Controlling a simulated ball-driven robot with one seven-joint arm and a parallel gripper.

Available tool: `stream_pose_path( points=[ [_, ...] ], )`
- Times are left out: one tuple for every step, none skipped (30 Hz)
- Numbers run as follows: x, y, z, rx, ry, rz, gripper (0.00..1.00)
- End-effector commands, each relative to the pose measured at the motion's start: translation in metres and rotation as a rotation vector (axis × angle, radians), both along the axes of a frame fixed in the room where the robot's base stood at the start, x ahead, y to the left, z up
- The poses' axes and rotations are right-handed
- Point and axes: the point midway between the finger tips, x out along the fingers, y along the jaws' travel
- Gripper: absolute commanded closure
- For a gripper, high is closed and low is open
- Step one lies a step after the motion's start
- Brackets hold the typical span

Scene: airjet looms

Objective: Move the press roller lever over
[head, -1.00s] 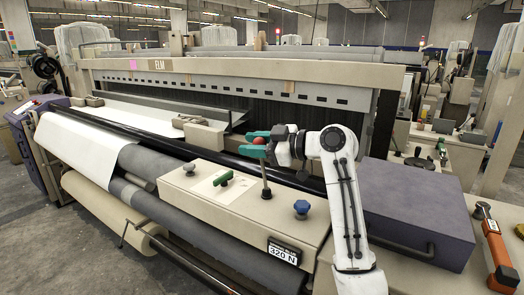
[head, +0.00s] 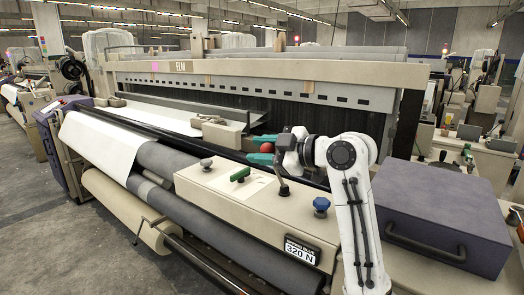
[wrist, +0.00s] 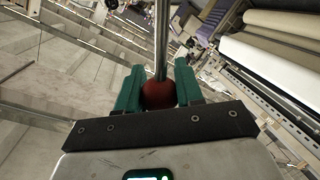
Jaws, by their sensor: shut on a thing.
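The press roller lever has a dark shaft (head: 281,180) and a red ball knob (head: 266,148). It rises from the beige control box (head: 235,205) and leans to the left in the head view. My gripper (head: 262,148) has green fingers, and they are shut on the red knob. In the wrist view, the red knob (wrist: 158,95) sits between the two green fingers of my gripper (wrist: 158,92), with the metal shaft (wrist: 161,40) running up and away. The lever's foot shows in the head view, but the slot's ends are not clear.
A green handle (head: 240,174), a grey knob (head: 206,162) and a blue knob (head: 321,206) stand on the box. A purple-grey case (head: 440,215) is beside my arm on the right. Fabric rolls (head: 190,180) run along the front left.

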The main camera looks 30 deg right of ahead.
Motion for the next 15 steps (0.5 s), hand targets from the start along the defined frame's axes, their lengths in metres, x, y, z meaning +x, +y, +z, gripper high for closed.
stream_pose_path(
  points=[
    [-0.0002,0.0024,-0.0033,-0.002,0.007,0.007,1.00],
    [-0.0002,0.0025,-0.0034,-0.002,0.007,0.007,1.00],
    [-0.0002,0.0027,-0.0036,-0.001,0.008,0.007,0.63],
    [-0.0002,0.0028,-0.0036,-0.001,0.008,0.007,0.60],
    [-0.0002,0.0028,-0.0038,-0.001,0.008,0.007,0.57],
    [-0.0001,0.0028,-0.0037,-0.001,0.008,0.007,0.53],
    [0.0000,0.0027,-0.0035,-0.001,0.008,0.007,0.50],
    [-0.0001,0.0025,-0.0034,-0.001,0.008,0.006,0.48],
    [0.0000,0.0023,-0.0031,-0.001,0.007,0.006,0.44],
    [0.0000,0.0022,-0.0029,-0.001,0.006,0.006,0.41],
    [0.0000,0.0020,-0.0028,0.000,0.006,0.006,0.39],
    [0.0000,0.0018,-0.0025,0.000,0.006,0.006,0.39],
    [-0.0001,0.0017,-0.0024,0.000,0.005,0.005,0.39],
    [0.0000,0.0016,-0.0023,0.000,0.005,0.005,0.39],
    [0.0000,0.0015,-0.0022,0.000,0.005,0.005,0.39]
  ],
)
